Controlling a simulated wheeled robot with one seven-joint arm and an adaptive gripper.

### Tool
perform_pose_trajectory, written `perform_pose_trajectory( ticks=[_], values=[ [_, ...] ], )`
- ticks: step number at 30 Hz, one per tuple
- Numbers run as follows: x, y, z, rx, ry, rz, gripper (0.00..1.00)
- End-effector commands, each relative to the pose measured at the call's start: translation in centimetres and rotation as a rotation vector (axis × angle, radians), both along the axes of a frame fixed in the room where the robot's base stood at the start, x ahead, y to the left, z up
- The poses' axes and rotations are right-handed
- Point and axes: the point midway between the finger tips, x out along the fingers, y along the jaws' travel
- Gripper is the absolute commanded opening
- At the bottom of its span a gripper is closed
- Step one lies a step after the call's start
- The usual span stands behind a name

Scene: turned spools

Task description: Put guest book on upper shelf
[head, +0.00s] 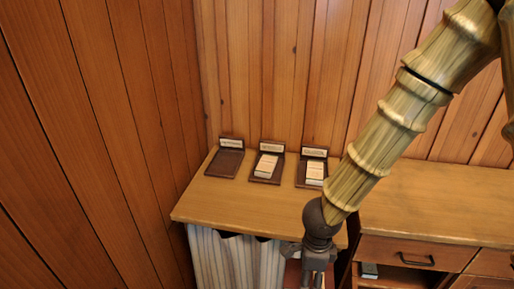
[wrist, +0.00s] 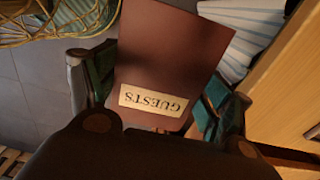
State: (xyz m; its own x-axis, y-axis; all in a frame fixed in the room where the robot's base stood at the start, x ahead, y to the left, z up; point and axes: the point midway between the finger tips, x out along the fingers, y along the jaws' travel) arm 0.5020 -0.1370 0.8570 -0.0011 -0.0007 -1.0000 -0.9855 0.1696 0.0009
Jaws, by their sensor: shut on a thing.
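The guest book (wrist: 172,50) is a flat red-brown book with a cream label reading GUESTS, upside down in the wrist view. My gripper (wrist: 155,88) is shut on it, with a green-padded finger at each side. In the head view my gripper (head: 318,276) is at the bottom edge, in front of the wooden counter. The book cannot be made out clearly there. A wooden cabinet (head: 430,190) stands at the right, with drawers and an open compartment (head: 395,277) below its top. I cannot tell which surface is the upper shelf.
The wooden counter (head: 215,203) bears several dark trays (head: 223,163), two with pale cards or blocks, along the back. A striped curtain (head: 235,260) hangs below. A small dark item (head: 369,270) lies in the compartment. Wicker (wrist: 60,20) shows at the wrist view's upper left.

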Motion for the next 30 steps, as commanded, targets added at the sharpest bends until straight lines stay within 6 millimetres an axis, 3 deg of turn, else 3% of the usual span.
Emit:
perform_pose_trajectory(
  ticks=[11,30],
  values=[
    [1.3,1.0,-1.4,0.003,0.006,0.261,0.49],
    [6.2,4.8,-5.6,0.009,0.006,1.117,0.49]
  ],
)
